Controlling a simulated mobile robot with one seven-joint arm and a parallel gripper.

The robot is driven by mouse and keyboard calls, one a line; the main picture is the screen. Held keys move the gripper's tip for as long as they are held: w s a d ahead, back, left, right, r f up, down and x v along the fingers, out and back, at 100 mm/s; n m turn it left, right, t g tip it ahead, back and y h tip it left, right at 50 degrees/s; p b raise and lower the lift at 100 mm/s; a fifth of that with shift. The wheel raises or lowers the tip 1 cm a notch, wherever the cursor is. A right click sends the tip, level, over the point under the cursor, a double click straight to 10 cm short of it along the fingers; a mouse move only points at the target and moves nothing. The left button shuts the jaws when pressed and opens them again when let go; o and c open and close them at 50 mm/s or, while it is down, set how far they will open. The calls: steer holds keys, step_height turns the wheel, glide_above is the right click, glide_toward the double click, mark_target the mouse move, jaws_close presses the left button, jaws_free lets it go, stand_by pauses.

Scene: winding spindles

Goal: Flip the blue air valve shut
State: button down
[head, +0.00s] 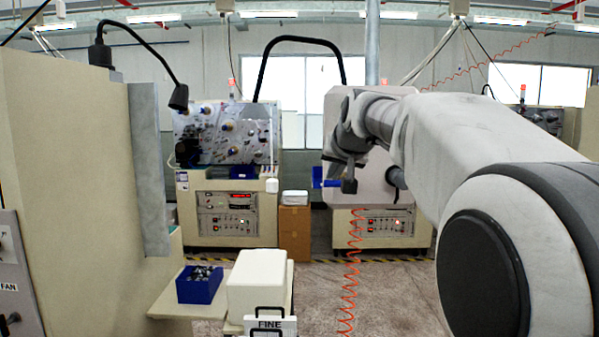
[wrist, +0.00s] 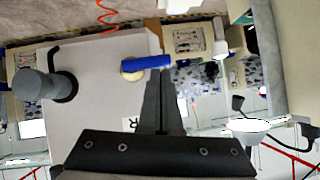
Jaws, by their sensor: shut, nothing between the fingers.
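The blue valve handle (wrist: 148,62) sits on a round brass-coloured fitting (wrist: 132,72) on the pale cabinet (wrist: 105,92) in the wrist view. In the head view the blue handle (head: 319,178) shows just left of my gripper (head: 349,185). My gripper (wrist: 165,75) is shut and empty. Its fingertips are at the right end of the handle in the wrist view; I cannot tell whether they touch it. In the head view my arm and gripper hide part of the cabinet (head: 340,110).
A grey cylindrical fitting (wrist: 38,85) juts from the cabinet near the valve. An orange coiled hose (head: 352,265) hangs below it. A bench with a blue bin (head: 200,284) and a white box (head: 256,283) stands at lower left. Floor (head: 395,300) between is clear.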

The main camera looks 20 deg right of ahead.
steer(key=w+a+r+p+v, duration=0.1)
steer(key=r+v, duration=0.1)
steer(key=v, duration=1)
steer(key=shift+r, duration=0.4)
steer(key=shift+w, duration=0.1)
